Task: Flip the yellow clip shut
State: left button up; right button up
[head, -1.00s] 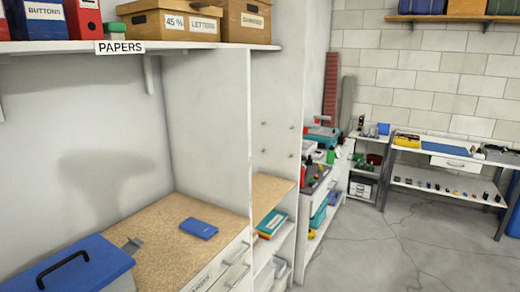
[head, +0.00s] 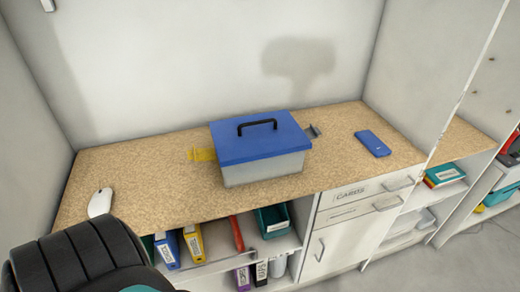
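A toolbox (head: 262,166) with a grey body, a blue lid (head: 285,141) and a black handle stands on the speckled worktop. The lid lies down on the body. The yellow clip (head: 203,154) sticks out from the box's left side, away from the wall of the box. A grey clip (head: 314,131) sticks out at the right side.
A white mouse (head: 99,203) lies at the worktop's left end, and a blue flat object (head: 373,143) lies to the right of the box. Shelves below hold several binders (head: 193,241) and a teal bin (head: 272,222). White drawers (head: 352,199) are at the right.

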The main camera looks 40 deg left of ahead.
aim_at(200, 154)
jog(key=u, duration=1.85)
